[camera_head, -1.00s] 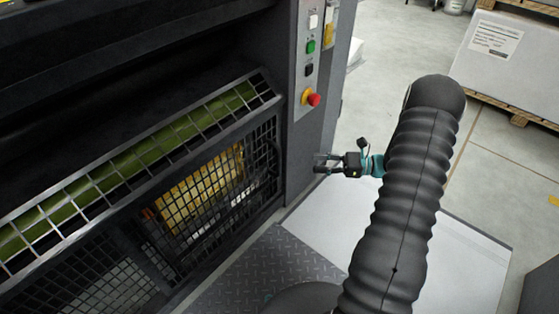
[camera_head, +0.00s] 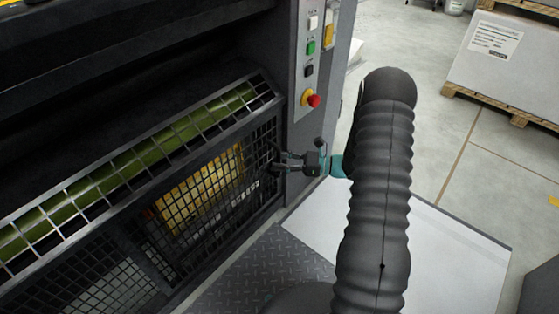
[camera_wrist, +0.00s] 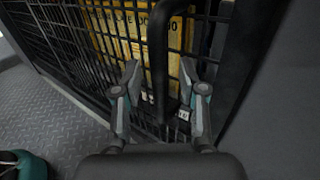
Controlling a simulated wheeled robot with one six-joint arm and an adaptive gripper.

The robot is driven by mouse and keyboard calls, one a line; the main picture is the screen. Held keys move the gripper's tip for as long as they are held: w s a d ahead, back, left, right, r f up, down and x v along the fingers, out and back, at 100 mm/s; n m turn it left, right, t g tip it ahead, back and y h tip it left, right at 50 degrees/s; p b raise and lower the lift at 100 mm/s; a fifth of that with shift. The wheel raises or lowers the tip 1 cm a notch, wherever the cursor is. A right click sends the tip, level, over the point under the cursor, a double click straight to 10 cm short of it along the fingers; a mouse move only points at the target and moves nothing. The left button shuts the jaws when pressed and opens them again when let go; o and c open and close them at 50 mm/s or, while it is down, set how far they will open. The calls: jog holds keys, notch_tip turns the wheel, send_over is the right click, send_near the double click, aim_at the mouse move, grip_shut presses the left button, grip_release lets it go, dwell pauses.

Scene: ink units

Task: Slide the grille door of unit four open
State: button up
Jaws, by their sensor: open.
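The grille door (camera_head: 205,196) is a black mesh panel low on the press. Yellow parts show behind its mesh. Its black bar handle (camera_wrist: 158,58) stands upright in the wrist view, near the door's right edge. My gripper (camera_head: 278,163) is at the right end of the grille in the head view. In the wrist view my gripper (camera_wrist: 158,80) is open, with one finger on each side of the handle. I cannot tell whether either finger touches it. The handle's lower end is partly hidden.
A control panel with a red stop button (camera_head: 313,100) is on the column right of the grille. A slanted guard (camera_head: 140,157) covers a green roller above it. A tread plate (camera_head: 255,270) lies in front. A wrapped pallet load (camera_head: 510,60) stands back right.

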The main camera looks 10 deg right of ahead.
jog(key=shift+w+a, duration=0.15)
jog(key=shift+a, duration=0.3)
grip_shut()
